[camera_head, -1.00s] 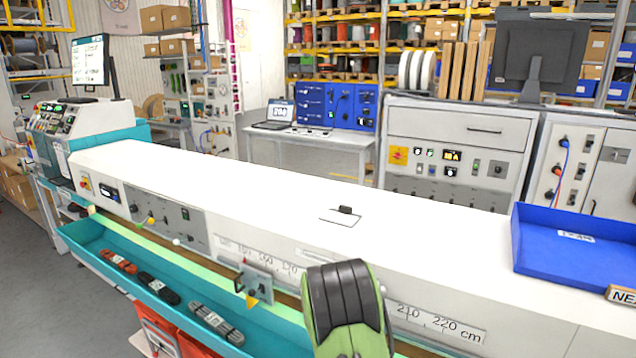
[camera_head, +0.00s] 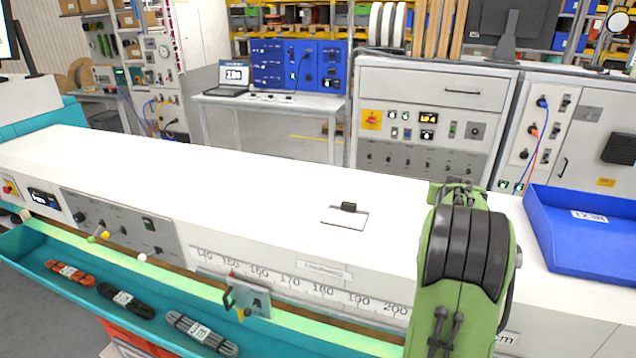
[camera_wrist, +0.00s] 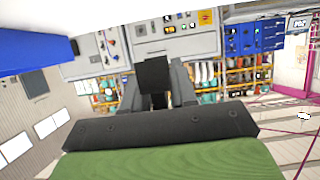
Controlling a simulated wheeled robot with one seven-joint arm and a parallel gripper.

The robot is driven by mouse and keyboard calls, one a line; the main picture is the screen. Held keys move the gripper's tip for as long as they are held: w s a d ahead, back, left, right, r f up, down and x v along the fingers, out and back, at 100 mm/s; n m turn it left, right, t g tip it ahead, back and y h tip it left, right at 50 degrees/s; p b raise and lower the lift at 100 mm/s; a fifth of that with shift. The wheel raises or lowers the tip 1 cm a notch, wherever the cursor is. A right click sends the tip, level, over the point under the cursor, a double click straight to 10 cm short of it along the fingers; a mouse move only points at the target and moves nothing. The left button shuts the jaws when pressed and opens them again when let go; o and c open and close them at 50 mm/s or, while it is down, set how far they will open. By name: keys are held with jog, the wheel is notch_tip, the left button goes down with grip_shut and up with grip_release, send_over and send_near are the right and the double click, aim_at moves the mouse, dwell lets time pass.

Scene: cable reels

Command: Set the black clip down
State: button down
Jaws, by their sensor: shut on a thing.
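The black clip (camera_wrist: 153,74) shows in the wrist view as a dark square block between the fingers of my gripper (camera_wrist: 158,82). My gripper is shut on it and holds it up in the air. In the head view my green and black arm stands at the right of centre and hides the fingers and the held clip. A white plate (camera_head: 332,217) with a small black piece (camera_head: 348,207) on it lies on the long white bench top (camera_head: 230,180), left of my arm.
A blue tray (camera_head: 560,254) sits on the bench at the right. A teal trough (camera_head: 60,250) with several cable bundles runs along the front, below a ruler strip. A small bracket (camera_head: 247,298) is on the front edge. The bench top left of the plate is clear.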

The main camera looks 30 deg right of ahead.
jog(key=shift+a+r, duration=0.15)
jog(key=shift+a, duration=0.15)
jog(key=f, duration=1)
jog(key=shift+s+a+p, duration=0.2)
jog(key=shift+s+p, duration=0.05)
jog(key=shift+p, duration=0.1)
jog(key=shift+f, duration=0.1)
jog(key=c, duration=0.9)
grip_release()
